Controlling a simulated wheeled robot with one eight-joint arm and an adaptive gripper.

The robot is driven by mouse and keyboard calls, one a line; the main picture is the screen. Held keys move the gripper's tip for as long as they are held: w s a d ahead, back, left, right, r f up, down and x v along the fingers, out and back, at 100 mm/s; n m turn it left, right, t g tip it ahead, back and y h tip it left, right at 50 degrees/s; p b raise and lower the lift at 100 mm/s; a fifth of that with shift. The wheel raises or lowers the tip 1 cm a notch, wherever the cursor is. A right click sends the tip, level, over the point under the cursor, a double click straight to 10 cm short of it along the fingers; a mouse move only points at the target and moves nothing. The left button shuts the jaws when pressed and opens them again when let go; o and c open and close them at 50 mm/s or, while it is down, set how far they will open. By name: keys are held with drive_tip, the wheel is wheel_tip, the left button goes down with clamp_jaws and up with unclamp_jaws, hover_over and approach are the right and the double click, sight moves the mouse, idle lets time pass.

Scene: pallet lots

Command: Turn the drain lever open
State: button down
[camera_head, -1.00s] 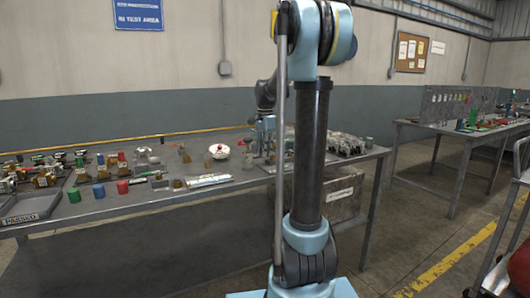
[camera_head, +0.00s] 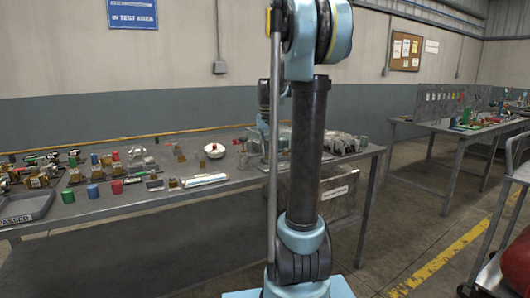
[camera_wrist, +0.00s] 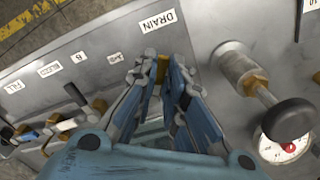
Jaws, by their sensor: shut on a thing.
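In the wrist view my gripper (camera_wrist: 161,82) is shut on a small brass-yellow piece, the drain lever (camera_wrist: 162,66), just below the DRAIN label (camera_wrist: 157,20) on a grey metal panel (camera_wrist: 215,20). Only the top of the lever shows between the fingertips. The rest is hidden by the fingers, so I cannot tell its full angle.
Right of my gripper are a brass fitting with a black knob (camera_wrist: 293,117) and a round gauge (camera_wrist: 275,150). Left are several labelled valves (camera_wrist: 75,95). In the head view the long bench (camera_head: 130,205) carries many small parts and a PASSED tray (camera_head: 25,210).

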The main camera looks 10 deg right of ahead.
drive_tip(key=n, duration=0.1)
drive_tip(key=d+n, duration=0.1)
drive_tip(key=n, duration=0.1)
drive_tip(key=shift+d+n, duration=0.1)
drive_tip(key=shift+n, duration=0.2)
drive_tip(key=shift+w+d+n, duration=0.1)
drive_tip(key=shift+d+n, duration=0.2)
drive_tip(key=shift+n, duration=0.5)
drive_tip(key=shift+d+n, duration=0.25)
drive_tip(key=shift+n, duration=0.55)
drive_tip(key=c, duration=1.7)
unclamp_jaws()
drive_tip(key=shift+o, duration=0.2)
drive_tip(key=shift+r, duration=0.1)
wheel_tip(320, 180, up, 12)
drive_tip(key=shift+f, duration=0.2)
